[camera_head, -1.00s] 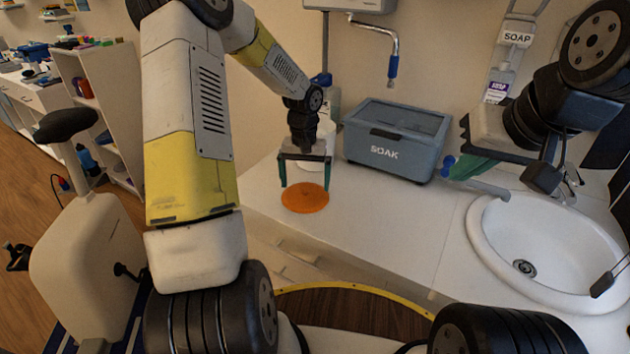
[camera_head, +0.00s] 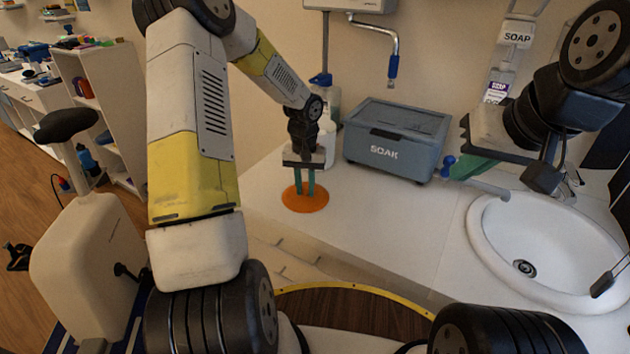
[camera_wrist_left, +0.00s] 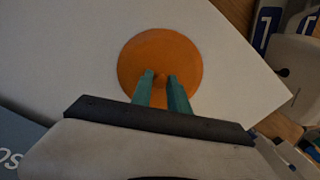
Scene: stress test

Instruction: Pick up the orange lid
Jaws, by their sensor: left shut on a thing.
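The orange lid (camera_head: 316,204) is a flat round disc lying on the white counter in the head view. It also shows in the left wrist view (camera_wrist_left: 158,50), with a small knob at its middle. My left gripper (camera_head: 305,193) points down over the lid. Its two green fingers, also in the left wrist view (camera_wrist_left: 161,78), are close together and shut on the knob. The lid looks flat on the counter. My right gripper (camera_head: 473,166) is at the right, near the sink, and its fingers are partly hidden.
A blue-grey box marked SOAK (camera_head: 388,152) stands right of the lid at the wall. A white container (camera_head: 327,142) stands behind my left gripper. A white sink (camera_head: 490,215) is at the right. The counter (camera_head: 385,220) between lid and sink is clear.

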